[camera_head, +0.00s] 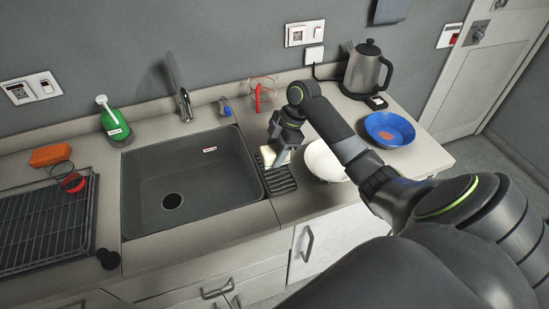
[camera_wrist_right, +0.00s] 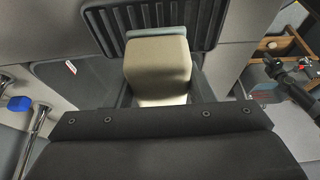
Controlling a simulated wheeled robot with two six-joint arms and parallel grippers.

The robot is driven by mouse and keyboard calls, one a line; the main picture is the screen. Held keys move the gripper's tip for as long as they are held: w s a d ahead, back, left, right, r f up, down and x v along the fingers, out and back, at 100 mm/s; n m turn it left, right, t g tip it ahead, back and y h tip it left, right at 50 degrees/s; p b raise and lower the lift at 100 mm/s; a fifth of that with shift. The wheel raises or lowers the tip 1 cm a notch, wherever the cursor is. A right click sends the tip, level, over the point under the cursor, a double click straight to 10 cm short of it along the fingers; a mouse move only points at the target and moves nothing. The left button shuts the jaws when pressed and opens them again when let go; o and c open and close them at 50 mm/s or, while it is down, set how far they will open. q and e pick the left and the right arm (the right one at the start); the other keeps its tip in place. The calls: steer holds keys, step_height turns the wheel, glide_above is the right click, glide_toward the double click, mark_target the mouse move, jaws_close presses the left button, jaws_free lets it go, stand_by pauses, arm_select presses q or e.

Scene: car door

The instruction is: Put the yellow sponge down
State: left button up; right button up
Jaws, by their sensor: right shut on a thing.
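My right gripper (camera_head: 277,158) is shut on a pale yellow sponge (camera_head: 268,155), just right of the sink. In the right wrist view the sponge (camera_wrist_right: 157,70) sits between the fingers as a beige block with a grey-green layer at its far edge. A dark ribbed tray (camera_head: 281,184) lies on the counter just under and in front of the gripper, and it also shows in the right wrist view (camera_wrist_right: 160,22). I cannot tell whether the sponge touches the tray.
The sink (camera_head: 190,185) with its faucet (camera_head: 180,95) is left of the gripper. A white bowl (camera_head: 325,162) stands close on the right, partly behind my arm. A blue bowl (camera_head: 389,129), a kettle (camera_head: 368,70) and a red-handled cup (camera_head: 262,95) stand farther back.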

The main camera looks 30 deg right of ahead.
step_height(320, 180, down, 4)
steer(key=shift+w+r+p, duration=0.1)
steer(key=shift+p, duration=0.35)
steer(key=shift+f, duration=0.3)
steer(key=o, duration=0.9)
arm_select(q)
steer(key=shift+w+r, duration=0.4)
steer(key=shift+w, duration=0.05)
steer(key=shift+r, duration=0.1)
arm_select(e)
steer(key=shift+r, duration=0.15)
arm_select(q)
step_height(320, 180, down, 3)
steer(key=b, duration=0.3)
steer(key=shift+s+f, duration=0.1)
steer(key=shift+f, duration=0.1)
arm_select(e)
steer(key=v, duration=1.2)
arm_select(q)
steer(key=shift+s, duration=0.1)
